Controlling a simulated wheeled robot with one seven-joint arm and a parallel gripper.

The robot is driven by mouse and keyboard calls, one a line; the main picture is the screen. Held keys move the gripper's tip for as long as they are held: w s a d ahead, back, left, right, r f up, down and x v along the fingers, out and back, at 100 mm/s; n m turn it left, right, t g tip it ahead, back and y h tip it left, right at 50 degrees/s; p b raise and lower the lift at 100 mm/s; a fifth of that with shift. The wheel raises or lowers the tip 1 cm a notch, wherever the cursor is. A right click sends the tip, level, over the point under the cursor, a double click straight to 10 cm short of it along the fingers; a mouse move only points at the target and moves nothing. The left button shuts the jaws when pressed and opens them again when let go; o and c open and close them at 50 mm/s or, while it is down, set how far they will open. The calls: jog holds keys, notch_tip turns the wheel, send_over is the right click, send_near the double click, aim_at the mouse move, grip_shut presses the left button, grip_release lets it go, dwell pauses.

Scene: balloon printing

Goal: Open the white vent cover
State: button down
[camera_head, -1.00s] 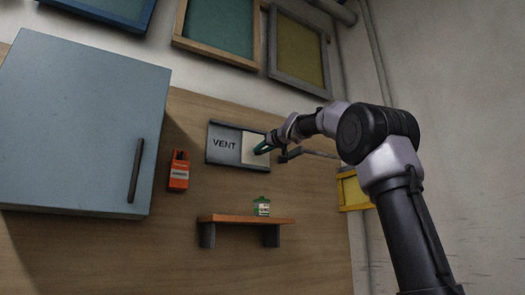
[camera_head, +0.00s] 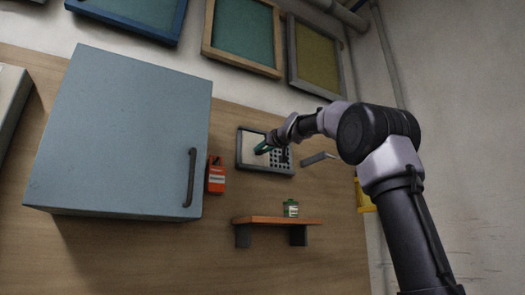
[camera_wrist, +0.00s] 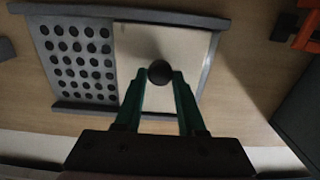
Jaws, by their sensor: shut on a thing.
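The white vent cover (camera_head: 248,146) is a pale panel in a grey frame (camera_head: 239,166) on the wooden wall. In the head view it stands at the frame's left side, and a plate of dark round holes (camera_head: 284,160) shows at the right. The wrist view is turned, with the cover (camera_wrist: 190,50) right of the hole plate (camera_wrist: 75,60). My gripper (camera_wrist: 160,82), with green fingers, is shut on the cover's round dark knob (camera_wrist: 160,72). In the head view my gripper (camera_head: 262,150) partly hides the cover and frame.
A blue-grey cabinet (camera_head: 120,130) with a dark handle juts out at left. An orange-red box (camera_head: 216,177) hangs between it and the vent. Below is a wooden shelf (camera_head: 278,220) bearing a small green-capped jar (camera_head: 291,208). Framed screens (camera_head: 240,38) hang above.

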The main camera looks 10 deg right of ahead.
jog(key=c, duration=0.5)
grip_release()
jog(key=shift+s, duration=0.1)
jog(key=v, duration=1)
jog(key=shift+s, duration=0.3)
jog(key=shift+d, duration=0.1)
jog(key=s+f+m+g+h, duration=0.1)
jog(key=s+f+m+g, duration=0.1)
jog(key=s+f, duration=0.7)
jog(key=s+d+f+m+g+h, duration=0.1)
jog(key=s+f+m+g, duration=0.2)
jog(key=s+f, duration=0.7)
jog(key=s+f+m+g+h, duration=0.1)
jog(key=s+f+g, duration=0.4)
jog(key=f, duration=2.2)
jog(key=s+m, duration=0.1)
jog(key=s, duration=0.4)
jog(key=shift+d+f+m+h, duration=0.25)
jog(key=shift+d+m+h, duration=0.05)
jog(key=shift+d+m, duration=0.1)
